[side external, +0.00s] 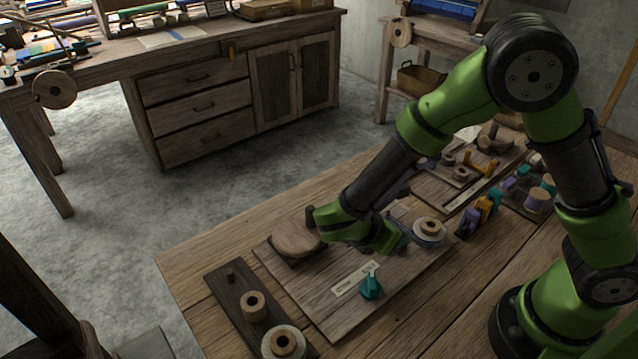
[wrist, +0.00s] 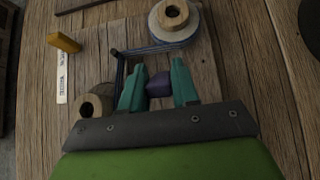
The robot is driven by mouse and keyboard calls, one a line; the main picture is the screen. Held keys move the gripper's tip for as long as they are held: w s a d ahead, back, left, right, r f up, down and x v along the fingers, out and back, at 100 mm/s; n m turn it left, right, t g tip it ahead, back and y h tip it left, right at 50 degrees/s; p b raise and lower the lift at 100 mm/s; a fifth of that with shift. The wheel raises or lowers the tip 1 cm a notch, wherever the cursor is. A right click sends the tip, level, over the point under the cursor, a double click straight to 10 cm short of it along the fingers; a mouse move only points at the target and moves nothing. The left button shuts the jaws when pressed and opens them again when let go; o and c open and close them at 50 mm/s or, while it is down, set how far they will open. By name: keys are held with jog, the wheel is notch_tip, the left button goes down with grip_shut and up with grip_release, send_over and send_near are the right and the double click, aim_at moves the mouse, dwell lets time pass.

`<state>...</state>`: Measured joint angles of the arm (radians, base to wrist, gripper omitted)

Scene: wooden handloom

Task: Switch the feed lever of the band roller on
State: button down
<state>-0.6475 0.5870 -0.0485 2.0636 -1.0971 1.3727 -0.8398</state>
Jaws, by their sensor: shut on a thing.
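My gripper (wrist: 158,88) has its two teal fingers on either side of a small purple piece (wrist: 158,84), shut on it low over a wooden board (wrist: 206,72). Whether this piece is the feed lever's handle is not clear. In the side external view my gripper (side external: 382,238) is over the near board (side external: 318,292), and its fingertips are mostly hidden by the arm. A dark bent rod (wrist: 120,62) stands left of the fingers in the wrist view. A teal lever-like piece (side external: 371,286) stands beside a pale printed label (side external: 354,279) on the near board.
In the wrist view, a spool with bluish thread (wrist: 173,22) is just beyond the fingers, a wooden roller (wrist: 94,108) is to the left, and a yellow piece (wrist: 64,42) is by a label (wrist: 62,82). A rounded wooden block (side external: 297,240) and a dark strip with rings (side external: 228,290) stand left in the side view.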

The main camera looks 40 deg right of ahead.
jog(key=shift+a, duration=0.1)
dwell(0.3)
jog(key=c, duration=0.9)
grip_release()
jog(key=v, duration=1.7)
jog(key=shift+f, duration=0.15)
